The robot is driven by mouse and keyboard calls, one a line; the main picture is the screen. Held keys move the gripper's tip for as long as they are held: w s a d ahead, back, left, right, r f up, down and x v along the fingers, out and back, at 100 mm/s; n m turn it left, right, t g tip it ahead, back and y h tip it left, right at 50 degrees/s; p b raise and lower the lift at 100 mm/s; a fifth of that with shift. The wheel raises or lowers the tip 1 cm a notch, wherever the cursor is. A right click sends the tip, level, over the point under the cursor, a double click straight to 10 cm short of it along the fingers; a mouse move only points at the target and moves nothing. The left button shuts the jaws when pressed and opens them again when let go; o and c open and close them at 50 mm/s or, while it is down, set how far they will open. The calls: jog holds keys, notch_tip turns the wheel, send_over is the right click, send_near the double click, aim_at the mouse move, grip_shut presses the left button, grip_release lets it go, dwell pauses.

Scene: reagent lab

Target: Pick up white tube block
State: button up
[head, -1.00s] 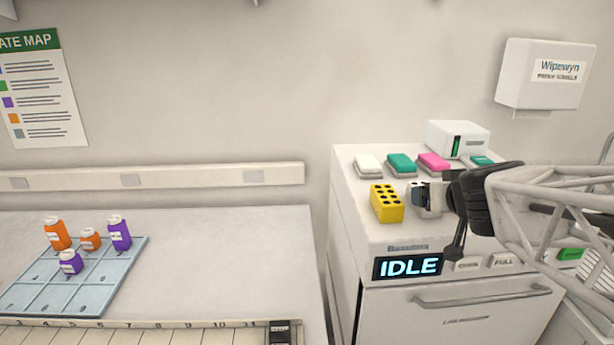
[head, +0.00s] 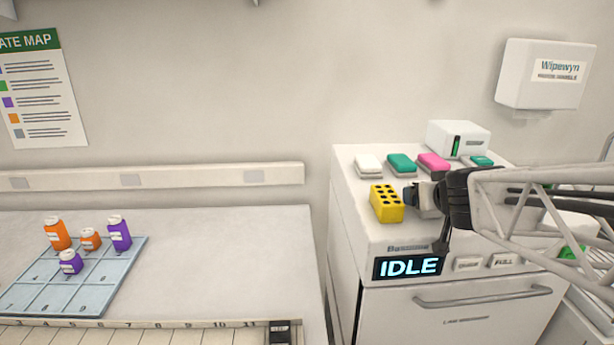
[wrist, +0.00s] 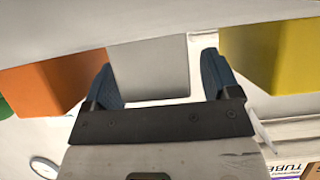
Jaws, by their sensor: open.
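The white tube block shows in the wrist view (wrist: 150,66) as a plain pale grey-white face between my gripper's two dark blue fingers. My gripper (wrist: 158,82) is open. The left finger is close beside the block and a small gap shows on the right; I cannot tell whether either finger touches it. In the head view my gripper (head: 413,195) is over the top of the white cabinet, just right of the yellow block. The white block (head: 428,212) is mostly hidden there by my gripper.
A yellow block with dark holes (head: 387,204) stands left of the white one; an orange block (wrist: 50,85) stands on its other side. White, teal and pink lidded boxes line the back, before a white device (head: 458,138). The bench (head: 220,250) holds bottles on a blue grid mat.

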jog(key=c, duration=1.1)
jog(key=shift+r, duration=1.6)
jog(key=shift+s+r, duration=0.15)
jog(key=shift+r, duration=0.05)
jog(key=s+a+r, duration=0.1)
jog(key=s+a, duration=0.2)
jog(key=s, duration=1.2)
jog(key=shift+s+a+r, duration=0.15)
jog(key=shift+r, duration=0.05)
